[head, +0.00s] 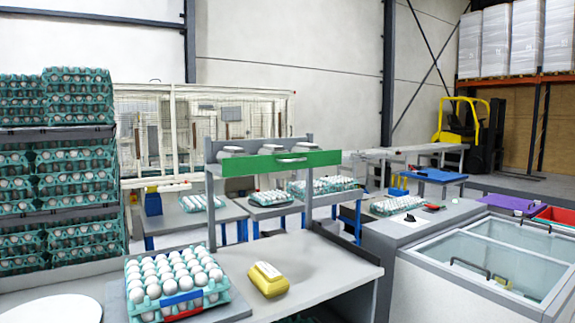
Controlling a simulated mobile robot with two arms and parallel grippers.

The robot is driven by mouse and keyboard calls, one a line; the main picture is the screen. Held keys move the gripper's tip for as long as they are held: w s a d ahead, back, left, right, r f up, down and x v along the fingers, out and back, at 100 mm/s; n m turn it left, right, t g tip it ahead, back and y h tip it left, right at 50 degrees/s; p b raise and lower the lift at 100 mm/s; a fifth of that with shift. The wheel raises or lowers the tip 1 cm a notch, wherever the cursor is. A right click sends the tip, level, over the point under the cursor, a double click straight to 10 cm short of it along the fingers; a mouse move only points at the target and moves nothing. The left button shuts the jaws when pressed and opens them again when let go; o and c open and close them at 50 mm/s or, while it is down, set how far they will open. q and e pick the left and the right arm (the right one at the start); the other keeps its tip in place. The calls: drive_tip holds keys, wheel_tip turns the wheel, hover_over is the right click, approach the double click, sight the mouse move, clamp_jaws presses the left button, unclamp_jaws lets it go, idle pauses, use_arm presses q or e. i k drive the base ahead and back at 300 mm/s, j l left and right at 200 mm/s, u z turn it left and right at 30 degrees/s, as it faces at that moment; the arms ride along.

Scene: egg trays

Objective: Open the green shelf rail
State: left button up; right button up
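The green shelf rail (250,165) runs across the front of a grey shelf frame (210,200) that stands at the back of the workbench. A pale handle (292,160) shows on the right part of the rail. The rail looks level and sits across the front of the upper shelf, below some white rolled or boxed items (230,151). Neither of my grippers shows in the head view.
On the grey workbench (325,265) stand a teal tray of white eggs (135,275) and a yellow carton (267,280). Stacked egg trays (75,100) fill a rack at left. A glass-topped chest (490,255) stands at right. The bench's right part is clear.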

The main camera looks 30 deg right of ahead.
sight(238, 167)
drive_tip(key=i+l, duration=0.15)
drive_tip(key=l, duration=0.2)
drive_tip(key=i+l, duration=0.1)
drive_tip(key=l, duration=0.3)
drive_tip(key=i+l, duration=0.15)
drive_tip(key=l, duration=0.2)
